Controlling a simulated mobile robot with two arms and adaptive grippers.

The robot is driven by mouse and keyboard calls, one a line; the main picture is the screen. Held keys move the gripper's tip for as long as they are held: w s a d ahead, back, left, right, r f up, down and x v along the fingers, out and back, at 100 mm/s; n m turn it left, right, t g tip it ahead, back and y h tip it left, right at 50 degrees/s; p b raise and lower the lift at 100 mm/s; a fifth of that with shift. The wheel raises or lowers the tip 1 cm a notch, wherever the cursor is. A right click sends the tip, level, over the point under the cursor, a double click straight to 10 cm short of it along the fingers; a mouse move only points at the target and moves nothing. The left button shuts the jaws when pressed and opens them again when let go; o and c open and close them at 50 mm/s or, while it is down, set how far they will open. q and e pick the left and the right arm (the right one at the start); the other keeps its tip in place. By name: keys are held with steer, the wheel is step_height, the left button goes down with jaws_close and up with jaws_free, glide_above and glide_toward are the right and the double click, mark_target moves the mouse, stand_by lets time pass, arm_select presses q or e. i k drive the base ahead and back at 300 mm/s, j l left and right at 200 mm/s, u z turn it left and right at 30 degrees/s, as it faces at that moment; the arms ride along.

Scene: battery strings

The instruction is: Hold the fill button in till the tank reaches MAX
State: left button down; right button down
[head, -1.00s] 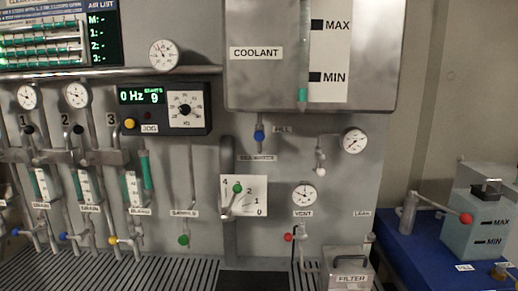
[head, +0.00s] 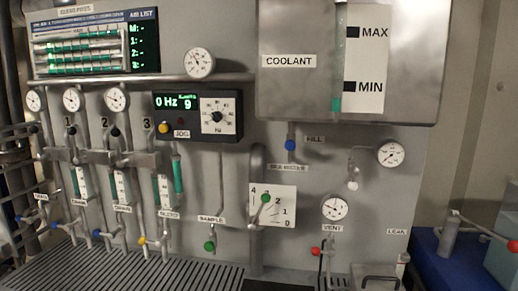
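The grey coolant tank (head: 290,98) is on the wall at the upper right, labelled COOLANT. Its sight tube (head: 337,50) shows a short green column (head: 336,104) at the bottom, with its top below the MIN mark (head: 350,87). The MAX mark (head: 352,32) is near the top edge of the picture. Neither of my grippers is in view.
A green-handled lever (head: 265,198) on a numbered plate is below the blue knob. A VENT gauge (head: 334,207) with a red knob (head: 315,251) is lower right. A jog panel (head: 185,104) is left. A blue bench (head: 455,262) stands at the right; a slatted grating (head: 110,264) lies below.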

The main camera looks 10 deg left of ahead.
mark_target(290, 145)
steer(key=i+l+u, duration=0.15)
steer(key=l+u, duration=0.15)
steer(key=l, duration=0.85)
steer(key=l+u, duration=0.3)
steer(key=l, duration=0.85)
steer(key=i, duration=0.05)
